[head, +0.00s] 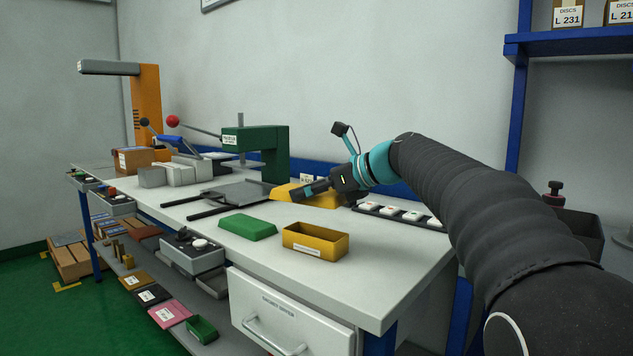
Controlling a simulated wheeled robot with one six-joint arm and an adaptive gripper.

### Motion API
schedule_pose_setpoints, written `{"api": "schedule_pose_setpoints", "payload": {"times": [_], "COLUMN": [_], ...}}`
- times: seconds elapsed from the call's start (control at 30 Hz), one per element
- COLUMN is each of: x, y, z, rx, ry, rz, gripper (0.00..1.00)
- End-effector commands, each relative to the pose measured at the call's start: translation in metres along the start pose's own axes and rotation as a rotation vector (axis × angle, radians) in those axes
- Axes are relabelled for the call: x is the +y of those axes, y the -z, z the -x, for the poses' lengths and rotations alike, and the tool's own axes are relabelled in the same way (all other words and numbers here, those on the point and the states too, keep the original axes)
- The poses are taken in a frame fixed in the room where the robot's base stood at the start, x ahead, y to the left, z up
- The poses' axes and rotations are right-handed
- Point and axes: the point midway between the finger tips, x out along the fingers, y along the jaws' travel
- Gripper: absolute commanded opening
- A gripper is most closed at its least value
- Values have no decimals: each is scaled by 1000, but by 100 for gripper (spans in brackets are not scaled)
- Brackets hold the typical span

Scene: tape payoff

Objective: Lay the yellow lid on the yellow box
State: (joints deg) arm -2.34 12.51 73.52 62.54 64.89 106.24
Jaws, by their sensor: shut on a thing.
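The open yellow box (315,242) stands near the front edge of the white table, with a white label on its front. The yellow lid (325,201) is behind it, further back on the table near the green machine. My gripper (300,193) reaches in from the right and is shut on the yellow lid, covering part of it. I cannot tell whether the lid is touching the table or just above it.
A green lid (248,228) lies left of the box. A green machine (265,147) with a dark plate stands behind. A dark strip with white pieces (390,212) lies to the right. A drawer (285,312) is under the table's front edge.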

Motion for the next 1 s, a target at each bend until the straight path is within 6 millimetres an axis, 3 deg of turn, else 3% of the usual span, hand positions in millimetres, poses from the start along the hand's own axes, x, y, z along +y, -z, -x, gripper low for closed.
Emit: {"api": "schedule_pose_setpoints", "payload": {"times": [0.27, 1.0], "x": [-14, -14], "y": [4, 56], "z": [4, -19], "rx": [-5, -5], "ry": [82, 81], "rz": [-35, -33], "gripper": [48, 48]}}
